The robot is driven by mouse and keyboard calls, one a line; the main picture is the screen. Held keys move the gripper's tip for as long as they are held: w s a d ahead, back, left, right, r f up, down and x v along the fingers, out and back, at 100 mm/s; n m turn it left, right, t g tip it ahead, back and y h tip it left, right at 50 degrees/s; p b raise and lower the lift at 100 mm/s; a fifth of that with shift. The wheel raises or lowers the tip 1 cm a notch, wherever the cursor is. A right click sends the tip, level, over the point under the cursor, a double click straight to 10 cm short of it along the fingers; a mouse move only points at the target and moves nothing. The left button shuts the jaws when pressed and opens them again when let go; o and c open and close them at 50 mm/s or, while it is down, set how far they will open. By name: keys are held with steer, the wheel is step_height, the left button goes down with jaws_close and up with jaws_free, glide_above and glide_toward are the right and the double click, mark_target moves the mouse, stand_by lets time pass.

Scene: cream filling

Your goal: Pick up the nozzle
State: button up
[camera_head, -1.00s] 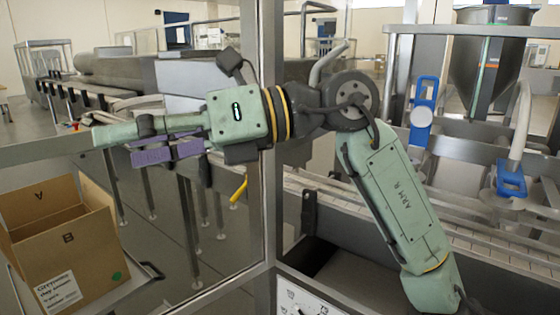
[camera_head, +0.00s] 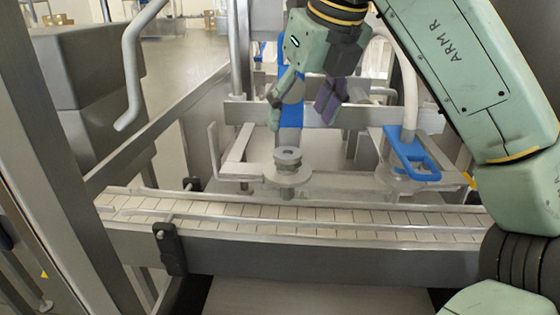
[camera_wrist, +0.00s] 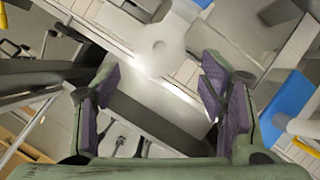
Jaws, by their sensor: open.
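A blue-handled fitting (camera_head: 412,157) with a pale hose (camera_head: 408,95) sits on the right of the filling frame; I take it for the nozzle. A second blue part (camera_head: 290,125) stands behind a stacked grey metal piece with a round flange (camera_head: 288,162); I cannot tell if these are joined. My gripper (camera_head: 300,112) is open and empty, pointing down above and behind the round metal piece, left of the hose. A blue part (camera_wrist: 290,105) shows at the right there.
A tiled conveyor (camera_head: 300,214) with metal side rails runs across the front. A metal post (camera_head: 65,160) and a bent grey pipe (camera_head: 130,65) stand at left. My forearm covers the upper right. A clear metal surface (camera_head: 300,297) lies below the conveyor.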

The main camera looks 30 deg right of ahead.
mark_target(288, 153)
steer(key=p+x, duration=0.1)
steer(key=x, duration=0.8)
steer(key=shift+s+a+p, duration=0.1)
steer(key=shift+s+p, duration=0.05)
steer(key=shift+p, duration=0.25)
steer(key=c, duration=1.4)
